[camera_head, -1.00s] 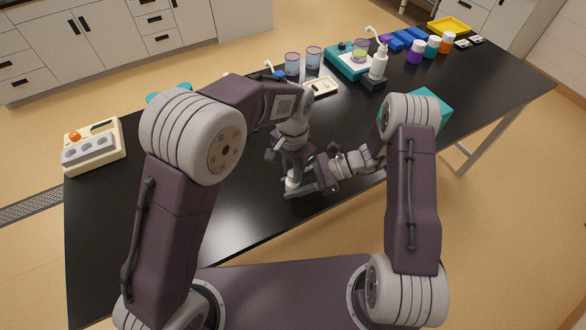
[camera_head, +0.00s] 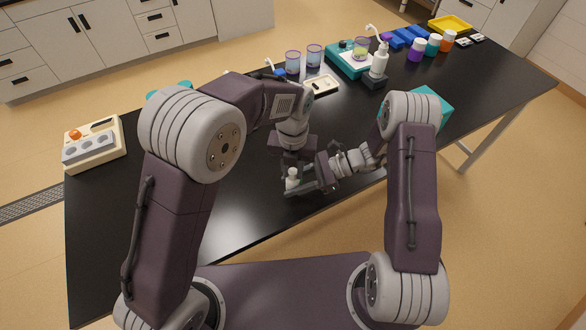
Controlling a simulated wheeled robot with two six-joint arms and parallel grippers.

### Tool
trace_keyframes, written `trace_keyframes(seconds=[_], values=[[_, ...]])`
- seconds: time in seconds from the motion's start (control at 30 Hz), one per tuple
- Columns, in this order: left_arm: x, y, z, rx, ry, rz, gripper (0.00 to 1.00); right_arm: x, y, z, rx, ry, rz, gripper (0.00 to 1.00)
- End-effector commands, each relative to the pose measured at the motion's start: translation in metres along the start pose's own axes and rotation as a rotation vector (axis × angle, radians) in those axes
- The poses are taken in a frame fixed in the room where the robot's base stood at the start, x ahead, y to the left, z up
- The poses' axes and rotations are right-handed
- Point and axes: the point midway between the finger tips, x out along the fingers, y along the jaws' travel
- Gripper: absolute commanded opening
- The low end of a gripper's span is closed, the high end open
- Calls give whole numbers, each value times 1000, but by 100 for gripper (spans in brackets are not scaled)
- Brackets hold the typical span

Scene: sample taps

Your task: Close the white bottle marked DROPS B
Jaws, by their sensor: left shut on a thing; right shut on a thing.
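A small white bottle (camera_head: 292,179) stands upright between the fingers of my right gripper (camera_head: 298,187), low over the front part of the black table. Its lower part is hidden by the fingers, and no marking on it can be read. My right gripper is shut on this bottle. My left gripper (camera_head: 291,158) points down just above the bottle's top. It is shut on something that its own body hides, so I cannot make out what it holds. I cannot tell whether the top of the bottle is a bare neck or a cap.
A beige device with an orange knob (camera_head: 75,135) stands at the table's left. Behind my arms are two clear cups (camera_head: 303,58), a white tray (camera_head: 321,85), a teal device (camera_head: 348,62) and a white pump bottle (camera_head: 379,62). Several coloured jars stand far right. The left-front table is clear.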

Motion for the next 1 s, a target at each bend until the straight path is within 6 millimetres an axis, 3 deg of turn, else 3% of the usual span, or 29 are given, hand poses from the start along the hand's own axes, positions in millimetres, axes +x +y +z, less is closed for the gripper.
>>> trace_keyframes(seconds=[0.2,0.23,0.3,0.6,1.0], values=[[0,0,0,-1,-1,0,0,0,0,0,0,0,1,0],[0,0,0,-1,-1,0,29,0,0,0,0,0,1,0],[0,0,0,-1,-1,0,45,0,0,0,0,0,1,0],[-2,0,0,-2,-1,0,45,0,0,0,0,0,0,0],[-45,0,0,-3,-1,0,45,0,0,0,0,0,0,0]])
